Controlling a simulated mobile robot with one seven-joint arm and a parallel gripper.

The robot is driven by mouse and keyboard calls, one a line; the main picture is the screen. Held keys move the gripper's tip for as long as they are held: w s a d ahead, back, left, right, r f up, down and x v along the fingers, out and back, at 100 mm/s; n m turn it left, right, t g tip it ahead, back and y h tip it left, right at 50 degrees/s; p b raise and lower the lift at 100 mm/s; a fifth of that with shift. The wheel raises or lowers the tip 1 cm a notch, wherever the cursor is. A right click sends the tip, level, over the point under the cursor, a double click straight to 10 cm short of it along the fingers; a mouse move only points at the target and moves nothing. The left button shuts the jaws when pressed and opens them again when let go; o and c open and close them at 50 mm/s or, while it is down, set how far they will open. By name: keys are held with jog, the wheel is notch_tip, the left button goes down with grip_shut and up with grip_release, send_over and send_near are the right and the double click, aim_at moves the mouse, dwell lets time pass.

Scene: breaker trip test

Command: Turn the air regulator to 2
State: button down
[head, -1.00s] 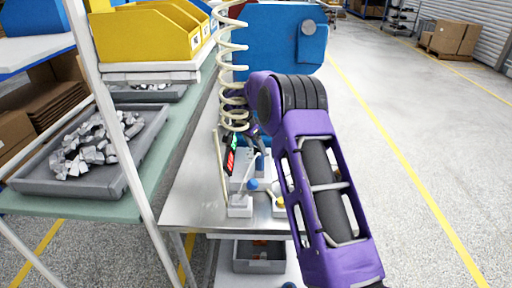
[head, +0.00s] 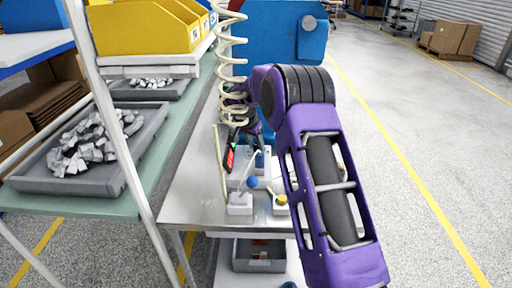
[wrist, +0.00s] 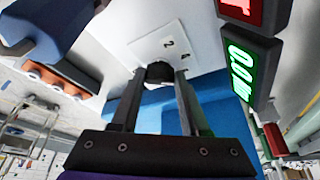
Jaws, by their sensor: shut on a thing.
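The air regulator's dark knob (wrist: 160,72) shows in the wrist view, in front of a pale scale plate (wrist: 170,45). The plate bears a 2 and a second mark that I cannot read surely. My gripper (wrist: 158,80) has its two fingers on either side of the knob, shut on it. The fingertips partly hide the knob. A green lit display (wrist: 238,70) at the right seems to read 0.0, its text turned sideways. In the head view my purple arm reaches over the bench, and the gripper and knob are too small and covered to make out.
The metal bench (head: 187,205) carries small grey boxes, one with a blue-tipped lever (head: 252,182). A coiled cream hose (head: 231,70) hangs beside my arm. A blue panel (head: 275,35) stands behind.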

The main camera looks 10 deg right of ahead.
jog(key=n+y+b, duration=0.1)
jog(key=n, duration=0.2)
jog(key=shift+d+n+t, duration=0.15)
jog(key=shift+n+t, duration=0.15)
jog(key=shift+t, duration=0.1)
jog(key=n+y, duration=0.1)
jog(key=n, duration=0.2)
jog(key=shift+s+d+r+t+p, duration=0.1)
jog(key=shift+t+p, duration=0.2)
jog(key=shift+p, duration=0.05)
jog(key=n+y+p, duration=0.1)
jog(key=n+y, duration=0.1)
jog(key=n, duration=0.3)
jog(key=shift+d+p, duration=0.15)
jog(key=shift+p, duration=0.2)
jog(key=shift+n+g+y, duration=0.4)
jog(key=shift+n+y, duration=0.5)
jog(key=shift+n, duration=1.1)
jog(key=shift+c, duration=2)
grip_release()
jog(key=v, duration=1.7)
jog(key=shift+r, duration=0.2)
